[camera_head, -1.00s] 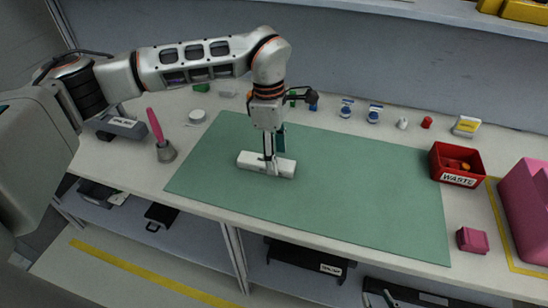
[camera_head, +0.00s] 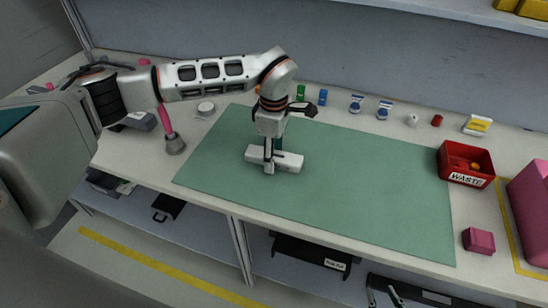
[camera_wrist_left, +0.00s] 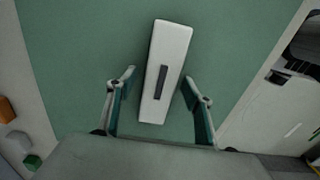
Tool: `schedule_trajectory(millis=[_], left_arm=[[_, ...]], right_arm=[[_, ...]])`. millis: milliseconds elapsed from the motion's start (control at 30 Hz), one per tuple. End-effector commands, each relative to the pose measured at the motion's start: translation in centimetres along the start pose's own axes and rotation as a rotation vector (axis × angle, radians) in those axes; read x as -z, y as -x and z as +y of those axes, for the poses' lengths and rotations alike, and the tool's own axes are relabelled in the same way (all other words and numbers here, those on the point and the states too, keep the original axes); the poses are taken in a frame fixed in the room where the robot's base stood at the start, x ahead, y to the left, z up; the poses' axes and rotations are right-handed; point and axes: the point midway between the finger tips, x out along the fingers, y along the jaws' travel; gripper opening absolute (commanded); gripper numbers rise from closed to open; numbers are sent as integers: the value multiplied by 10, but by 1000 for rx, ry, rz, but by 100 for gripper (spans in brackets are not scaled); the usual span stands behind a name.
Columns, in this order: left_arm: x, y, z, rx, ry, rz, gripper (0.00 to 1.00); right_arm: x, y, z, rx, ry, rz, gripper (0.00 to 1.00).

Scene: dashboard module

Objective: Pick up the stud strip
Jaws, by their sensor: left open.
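A white bar (camera_head: 290,163) with a dark narrow strip on its top face lies on the green mat (camera_head: 330,190), left of the mat's middle. I take it for the stud strip. The bar also shows in the left wrist view (camera_wrist_left: 169,48), with the dark strip (camera_wrist_left: 160,83) along its middle. My left gripper (camera_head: 269,165) points down over the bar. In the left wrist view its fingers (camera_wrist_left: 158,98) stand apart on either side of the bar's near part, with gaps to it. Two grey fingertips at the head view's bottom edge look like my right gripper (camera_head: 384,297); its opening is unclear.
A red waste bin (camera_head: 465,180), a pink block (camera_head: 478,240) and a large pink part (camera_head: 530,205) stand at the right. Several small items line the mat's back edge. A pink-handled tool (camera_head: 169,130) stands left. The mat's right half is clear.

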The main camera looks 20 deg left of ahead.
Motion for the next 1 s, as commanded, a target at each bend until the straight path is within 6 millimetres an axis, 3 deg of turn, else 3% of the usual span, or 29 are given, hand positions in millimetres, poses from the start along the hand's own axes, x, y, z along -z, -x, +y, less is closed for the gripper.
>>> schedule_trajectory(millis=[133, 167, 300, 333, 767, 1000], left_arm=[[0, 0, 0, 0, 0, 0, 51], [0, 0, 0, 0, 0, 0, 46], [0, 0, 0, 0, 0, 0, 10], [0, 0, 0, 0, 0, 0, 8], [0, 7, 1, -2, 0, -1, 8], [0, 39, 2, -5, -1, -1, 8]], right_arm=[[0, 0, 0, 0, 0, 0, 32], [0, 0, 0, 0, 0, 0, 32], [0, 0, 0, 0, 0, 0, 32], [0, 0, 0, 0, 0, 0, 32], [1, 0, 0, 0, 0, 1, 32], [1, 0, 0, 0, 0, 2, 32]])
